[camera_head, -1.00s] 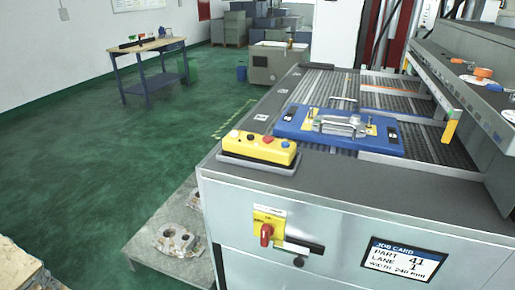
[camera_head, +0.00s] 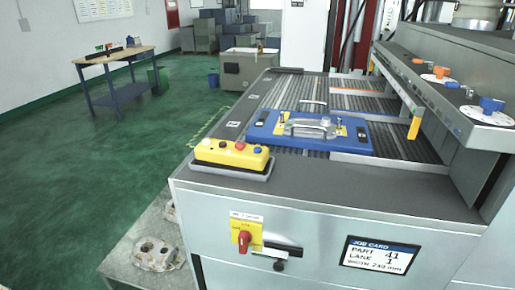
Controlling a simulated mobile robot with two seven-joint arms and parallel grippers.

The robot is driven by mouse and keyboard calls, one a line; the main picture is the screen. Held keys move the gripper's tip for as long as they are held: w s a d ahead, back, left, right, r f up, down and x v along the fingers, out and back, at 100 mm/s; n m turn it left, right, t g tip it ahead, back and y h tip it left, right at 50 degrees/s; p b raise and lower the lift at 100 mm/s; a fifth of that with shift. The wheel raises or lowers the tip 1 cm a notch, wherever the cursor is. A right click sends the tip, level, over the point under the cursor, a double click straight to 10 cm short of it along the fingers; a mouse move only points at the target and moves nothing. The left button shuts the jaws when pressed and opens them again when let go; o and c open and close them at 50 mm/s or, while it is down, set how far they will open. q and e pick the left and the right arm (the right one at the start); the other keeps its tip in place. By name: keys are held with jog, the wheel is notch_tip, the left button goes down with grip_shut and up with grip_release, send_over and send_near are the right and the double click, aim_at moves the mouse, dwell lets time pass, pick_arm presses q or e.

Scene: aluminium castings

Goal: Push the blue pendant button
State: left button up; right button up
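The yellow pendant (camera_head: 231,157) lies on a grey tray at the near left corner of the machine's top. Several buttons sit on its upper face. The blue button (camera_head: 258,149) is at its right end, with a red button (camera_head: 240,146) to its left. A small dark button and a pale one lie further left. Neither of my grippers shows in the head view, so nothing of mine is seen at the pendant.
A blue plate with a metal handle (camera_head: 310,130) lies on the slatted bed behind the pendant. A red and yellow switch (camera_head: 244,240) and a job card (camera_head: 378,256) are on the machine's front. A casting (camera_head: 157,254) lies on a low pallet at left.

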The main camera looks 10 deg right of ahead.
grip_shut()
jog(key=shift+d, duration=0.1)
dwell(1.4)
